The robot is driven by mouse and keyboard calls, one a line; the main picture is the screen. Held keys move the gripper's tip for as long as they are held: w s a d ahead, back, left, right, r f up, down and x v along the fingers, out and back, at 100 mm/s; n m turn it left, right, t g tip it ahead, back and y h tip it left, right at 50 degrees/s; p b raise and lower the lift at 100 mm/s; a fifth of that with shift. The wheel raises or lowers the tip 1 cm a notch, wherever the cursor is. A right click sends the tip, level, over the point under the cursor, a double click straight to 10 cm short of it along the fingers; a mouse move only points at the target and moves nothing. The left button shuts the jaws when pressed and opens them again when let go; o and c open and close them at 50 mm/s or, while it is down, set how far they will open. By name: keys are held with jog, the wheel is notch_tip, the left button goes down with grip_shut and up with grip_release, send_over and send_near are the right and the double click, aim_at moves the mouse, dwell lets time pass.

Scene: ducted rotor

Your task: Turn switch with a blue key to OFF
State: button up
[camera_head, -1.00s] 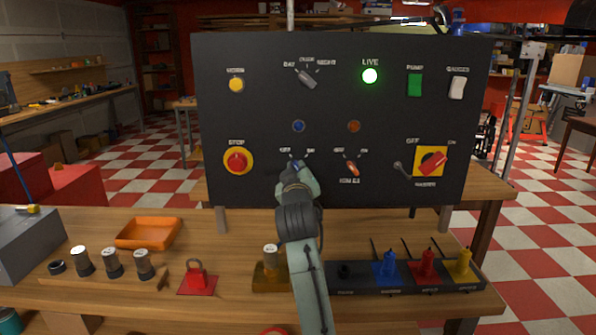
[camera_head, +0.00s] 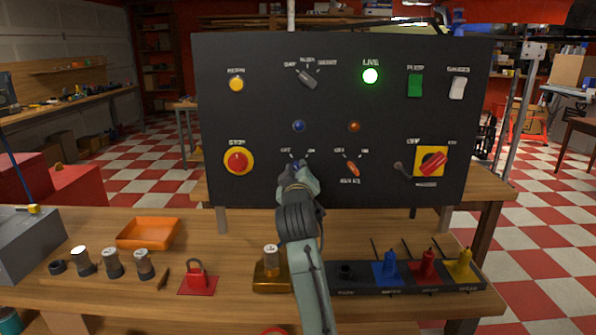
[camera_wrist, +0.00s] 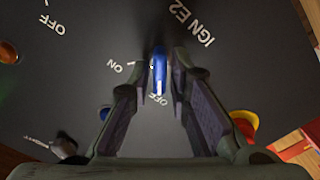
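The switch with the blue key (camera_wrist: 159,74) is on the dark panel. In the wrist view the key lies between my fingertips, and the white line on it points toward its OFF label (camera_wrist: 158,99). The ON label (camera_wrist: 114,65) is to the left there. My gripper (camera_wrist: 160,66) has a finger on each side of the key, close to it; whether they press on it is unclear. In the head view my gripper (camera_head: 296,168) is at the panel and covers most of the key.
The switch with the orange key (camera_head: 353,170) is close on the right. A red stop button (camera_head: 237,160) is to the left, and a red-and-yellow rotary switch (camera_head: 430,162) is far right. The LIVE lamp (camera_head: 370,76) glows green. A bench (camera_head: 220,270) with parts lies below.

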jog(key=shift+o, duration=1.1)
jog(key=s, duration=1.2)
